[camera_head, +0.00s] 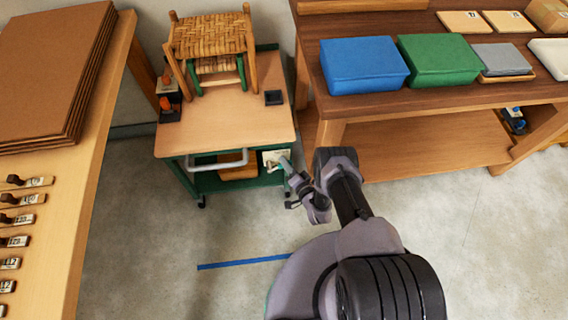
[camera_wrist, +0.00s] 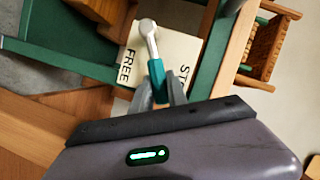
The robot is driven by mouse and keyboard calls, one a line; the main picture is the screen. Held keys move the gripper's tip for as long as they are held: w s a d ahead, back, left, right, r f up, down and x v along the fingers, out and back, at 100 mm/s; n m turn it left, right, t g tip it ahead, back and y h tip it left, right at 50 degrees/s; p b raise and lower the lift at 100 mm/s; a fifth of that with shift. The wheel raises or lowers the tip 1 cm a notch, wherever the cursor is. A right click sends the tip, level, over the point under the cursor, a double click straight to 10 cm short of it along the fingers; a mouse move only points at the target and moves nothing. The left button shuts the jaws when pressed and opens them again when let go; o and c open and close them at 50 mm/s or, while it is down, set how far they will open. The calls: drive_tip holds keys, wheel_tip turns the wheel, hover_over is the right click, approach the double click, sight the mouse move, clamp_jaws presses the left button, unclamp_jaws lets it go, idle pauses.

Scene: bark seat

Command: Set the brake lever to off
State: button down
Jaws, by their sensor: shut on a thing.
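The brake lever (camera_wrist: 154,62) shows in the wrist view, with a round metal pivot, a metal shank and a teal grip. It is mounted on a cream plate (camera_wrist: 180,50) marked "FREE" on the left and "ST…" on the right, where the rest is hidden. The lever points down the picture, between the two words. My gripper (camera_wrist: 159,92) is shut on the teal grip. In the head view, the plate (camera_head: 270,156) is at the front right corner of the green cart, and my gripper (camera_head: 286,166) is at it; the lever is hard to make out there.
The green cart (camera_head: 225,130) has a wooden top carrying a woven stool (camera_head: 212,40), and a grey front handle (camera_head: 215,165). A wooden workbench (camera_head: 450,98) with blue and green boxes stands close on the right. A table (camera_head: 100,95) is at left. Floor in front is clear.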

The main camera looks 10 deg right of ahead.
drive_tip(key=shift+d+f+m+t+y+b, duration=0.3)
drive_tip(key=shift+f+m+y+b, duration=0.1)
drive_tip(key=shift+f+m+b, duration=0.45)
drive_tip(key=shift+r, duration=0.1)
drive_tip(key=c, duration=1.3)
unclamp_jaws()
drive_tip(key=v, duration=1.7)
drive_tip(key=shift+s, duration=0.15)
